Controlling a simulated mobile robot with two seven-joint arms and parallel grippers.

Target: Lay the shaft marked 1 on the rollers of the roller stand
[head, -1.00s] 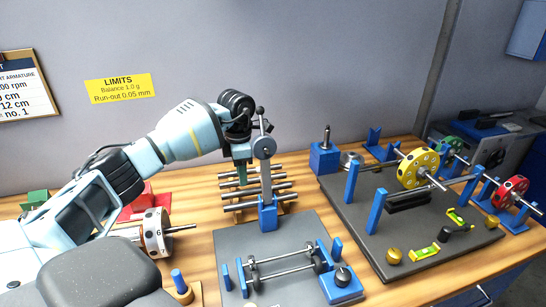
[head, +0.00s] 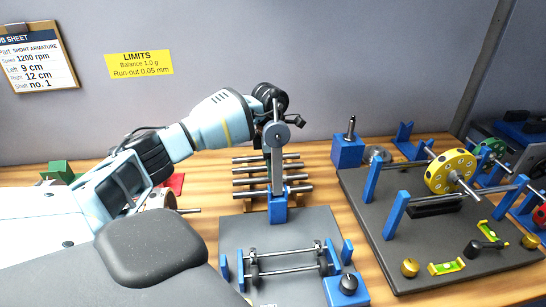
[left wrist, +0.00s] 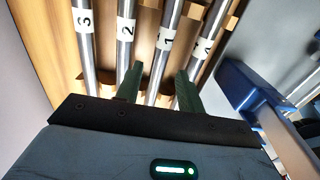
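In the left wrist view several steel shafts lie side by side in a wooden rack. In the head view the shafts lie in the rack (head: 248,206), and the fingers are hidden behind the gauge post (head: 278,170). The roller stand (head: 285,270) is bare on a grey plate (head: 240,228) in front. My right gripper is not in view.
The gauge post with its dial stands between rack and roller stand, close to my left wrist. A blue block with a black knob (head: 347,288) sits right of the rollers. At right a dark plate (head: 400,265) holds a yellow rotor (head: 450,172) and blue posts.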

